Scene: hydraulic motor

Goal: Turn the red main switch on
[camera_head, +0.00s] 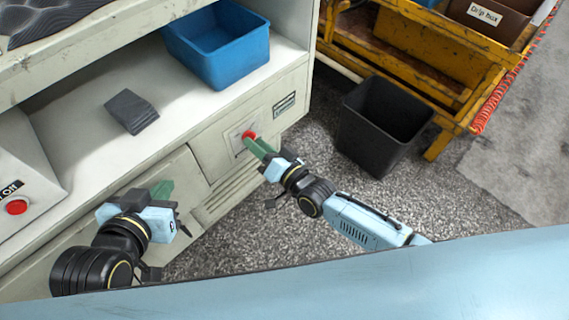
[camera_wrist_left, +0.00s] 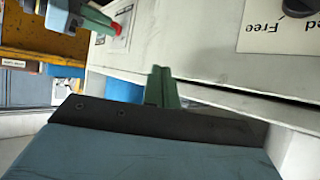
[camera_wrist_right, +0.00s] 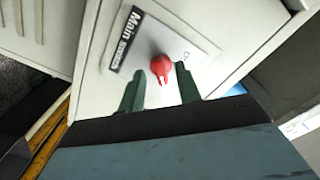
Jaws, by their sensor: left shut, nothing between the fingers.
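The red main switch (camera_head: 249,134) is a small knob on a white plate on the cabinet front. In the right wrist view the red knob (camera_wrist_right: 160,68) has a pointer facing the gripper, beside a "Main" label. My right gripper (camera_head: 261,148) is at the switch. Its two green fingers (camera_wrist_right: 161,88) are apart, one on each side of the pointer; I cannot tell whether they touch it. My left gripper (camera_head: 164,188) is shut and empty, in front of the cabinet, left of the switch. In the left wrist view the red switch (camera_wrist_left: 116,28) shows beside the right gripper's fingers.
A blue bin (camera_head: 222,50) and a dark grey block (camera_head: 131,110) sit on the cabinet shelf. A red button (camera_head: 16,207) is at the far left. A black bin (camera_head: 380,125) and a yellow cart (camera_head: 440,60) stand on the right. The floor between is clear.

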